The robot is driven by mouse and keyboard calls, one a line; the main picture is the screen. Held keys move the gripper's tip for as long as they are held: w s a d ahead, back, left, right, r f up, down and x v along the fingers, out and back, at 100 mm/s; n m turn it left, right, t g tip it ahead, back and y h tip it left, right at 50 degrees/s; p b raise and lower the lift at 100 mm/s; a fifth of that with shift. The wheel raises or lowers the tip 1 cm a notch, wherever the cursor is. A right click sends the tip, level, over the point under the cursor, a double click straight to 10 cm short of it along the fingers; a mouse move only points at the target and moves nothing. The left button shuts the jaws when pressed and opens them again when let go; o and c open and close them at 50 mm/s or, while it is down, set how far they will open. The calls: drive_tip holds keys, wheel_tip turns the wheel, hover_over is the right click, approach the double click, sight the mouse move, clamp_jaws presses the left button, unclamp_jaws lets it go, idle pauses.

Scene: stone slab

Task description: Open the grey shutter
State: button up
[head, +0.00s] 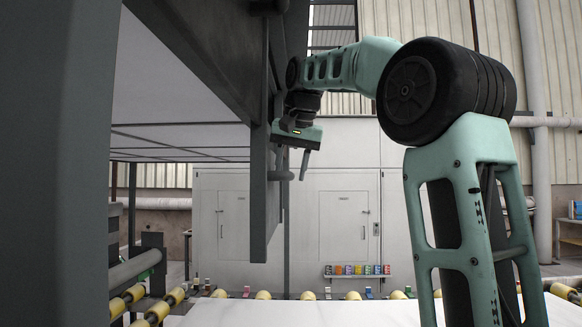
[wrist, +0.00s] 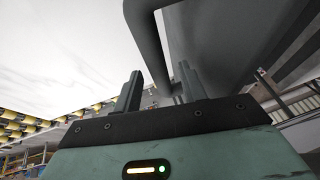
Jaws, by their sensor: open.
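The grey shutter (head: 262,190) hangs at the left of centre in the head view, seen nearly edge-on. A grey bar handle (head: 281,176) stands off its right side. In the wrist view the shutter (wrist: 235,45) fills the upper right, and the bent handle (wrist: 150,50) runs down toward the fingers. My gripper (head: 300,163) is beside the handle, pointing down. One finger shows clearly to the right of the handle in the head view. In the wrist view my gripper (wrist: 160,88) is open, with the handle's lower part between the fingers' lines. Contact cannot be told.
A large grey frame (head: 60,150) stands close at the left. Below is a white slab (head: 290,312) on yellow rollers (head: 157,312). A white wall with doors (head: 345,230) and a shelf of coloured items (head: 357,270) are behind. The space right of the handle is open.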

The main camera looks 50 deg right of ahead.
clamp_jaws()
drive_tip(key=shift+r+p, duration=1.6)
drive_tip(key=shift+r, duration=1)
drive_tip(key=shift+f, duration=0.1)
unclamp_jaws()
